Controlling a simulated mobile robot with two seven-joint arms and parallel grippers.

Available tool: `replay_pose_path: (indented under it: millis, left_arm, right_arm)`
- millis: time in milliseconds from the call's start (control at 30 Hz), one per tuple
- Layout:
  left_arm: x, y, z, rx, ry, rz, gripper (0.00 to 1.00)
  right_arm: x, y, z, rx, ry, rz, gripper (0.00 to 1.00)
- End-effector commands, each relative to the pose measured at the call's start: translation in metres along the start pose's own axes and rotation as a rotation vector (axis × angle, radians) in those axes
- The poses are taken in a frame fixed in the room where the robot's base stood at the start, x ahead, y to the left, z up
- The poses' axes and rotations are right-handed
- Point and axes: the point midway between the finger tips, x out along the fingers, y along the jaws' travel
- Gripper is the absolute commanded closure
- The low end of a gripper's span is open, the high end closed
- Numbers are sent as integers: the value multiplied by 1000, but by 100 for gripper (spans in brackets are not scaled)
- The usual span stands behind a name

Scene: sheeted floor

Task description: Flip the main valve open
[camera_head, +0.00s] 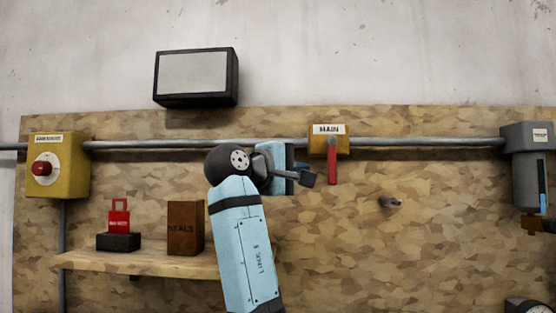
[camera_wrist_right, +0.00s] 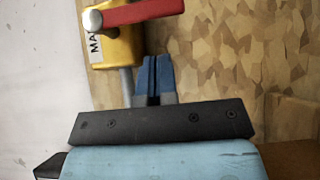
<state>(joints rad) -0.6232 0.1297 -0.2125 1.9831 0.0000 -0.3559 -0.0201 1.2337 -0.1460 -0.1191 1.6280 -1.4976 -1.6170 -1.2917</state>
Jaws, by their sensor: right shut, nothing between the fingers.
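The main valve is a yellow box (camera_head: 343,143) labelled MAIN on a grey pipe, with a red lever (camera_head: 332,163) hanging straight down from it. In the right wrist view the yellow valve body (camera_wrist_right: 125,50) and red lever (camera_wrist_right: 145,12) lie ahead of the fingers, at upper left. My right gripper (camera_head: 309,178) is just left of the lever, near its lower half, and appears apart from it. Its blue fingertips (camera_wrist_right: 153,62) are together with nothing between them. My left gripper is not in view.
A yellow box with a red knob (camera_head: 41,169) is at left. A wooden shelf (camera_head: 130,261) holds a red padlock (camera_head: 119,222) and a brown SEALS box (camera_head: 186,228). A peg (camera_head: 390,202) sticks out right of the lever. A grey box (camera_head: 527,137) is at far right.

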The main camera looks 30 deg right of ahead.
Motion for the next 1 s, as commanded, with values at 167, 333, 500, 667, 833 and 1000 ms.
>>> replay_pose_path:
  millis: [167, 333, 500, 667, 833, 1000]
  left_arm:
    - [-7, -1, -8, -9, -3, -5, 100]
    - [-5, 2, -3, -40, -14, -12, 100]
    - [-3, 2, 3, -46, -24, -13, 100]
    - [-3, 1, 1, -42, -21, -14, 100]
    - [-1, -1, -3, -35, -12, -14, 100]
    - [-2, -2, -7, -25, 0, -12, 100]
  right_arm:
    - [16, 2, 19, 2, -1, 0, 100]
    - [22, 0, 25, 1, 1, 0, 100]
    - [23, 0, 25, 0, 1, 0, 100]
    - [22, 0, 25, 0, 1, 0, 100]
    - [23, -2, 26, -11, 1, 13, 100]
    - [24, -2, 26, -37, 1, 38, 100]
